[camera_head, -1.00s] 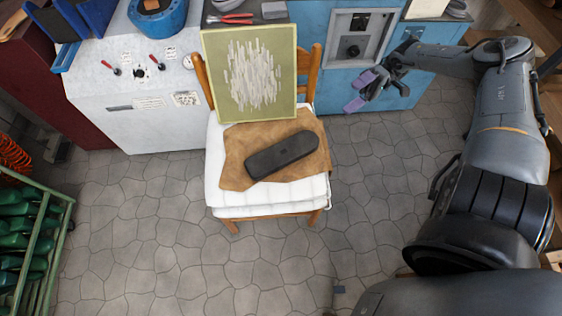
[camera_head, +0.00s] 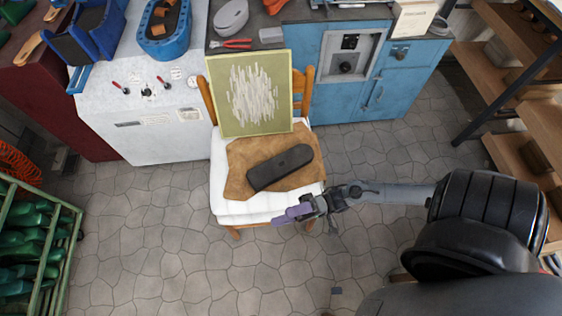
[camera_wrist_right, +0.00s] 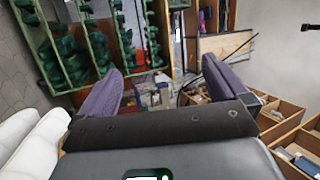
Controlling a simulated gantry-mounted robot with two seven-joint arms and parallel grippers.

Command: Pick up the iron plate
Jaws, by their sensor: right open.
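A dark, elongated slab with rounded ends (camera_head: 280,168) lies on a brown leather piece (camera_head: 236,182) on the chair's white cushion (camera_head: 218,180). It is the thing that best fits the iron plate, though its material cannot be told. My right gripper (camera_head: 293,214), with purple fingers, is at the front right edge of the chair, nearer than the slab and apart from it. In the right wrist view the gripper (camera_wrist_right: 165,70) is open, with nothing between its fingers. The cushion's white edge (camera_wrist_right: 30,145) shows at the lower left there. My left gripper is not in view.
A green panel with pale strokes (camera_head: 254,95) leans on the wooden chair's back (camera_head: 305,92). Behind stand a white machine (camera_head: 160,130) and blue cabinet (camera_head: 385,95). A green rack (camera_head: 62,250) is at left, wooden shelves (camera_head: 490,65) at right. Grey floor lies open in front.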

